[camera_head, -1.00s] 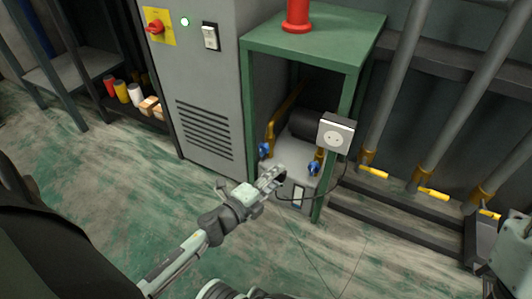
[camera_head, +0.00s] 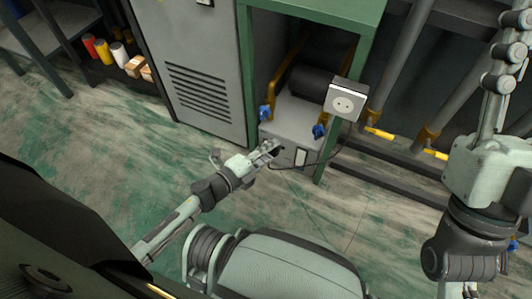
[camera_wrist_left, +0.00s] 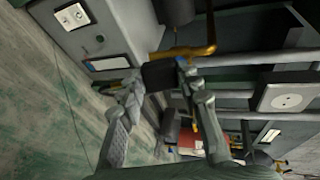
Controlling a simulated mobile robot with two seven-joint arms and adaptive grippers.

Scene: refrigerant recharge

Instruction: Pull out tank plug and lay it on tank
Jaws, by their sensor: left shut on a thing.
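The tank (camera_head: 285,112) is a grey box with blue valves and a black cylinder on top, inside the green stand. My left gripper (camera_head: 272,150) is in front of the tank's near face. It is shut on a small dark plug (camera_wrist_left: 158,76), which shows between the fingertips in the left wrist view. A thin black cable (camera_head: 315,163) runs from near that gripper to the socket box. In the head view the fingers mostly hide the plug, so I cannot tell whether it touches the tank. My right gripper (camera_head: 500,75) points upward at the right; its fingertips are unclear.
The socket box (camera_head: 346,102) hangs at the green stand's (camera_head: 245,60) front right leg. A grey vented cabinet (camera_head: 195,75) stands left of the stand. Pipes with yellow handles (camera_head: 379,134) stand at the right. The floor (camera_head: 110,160) at the left is clear.

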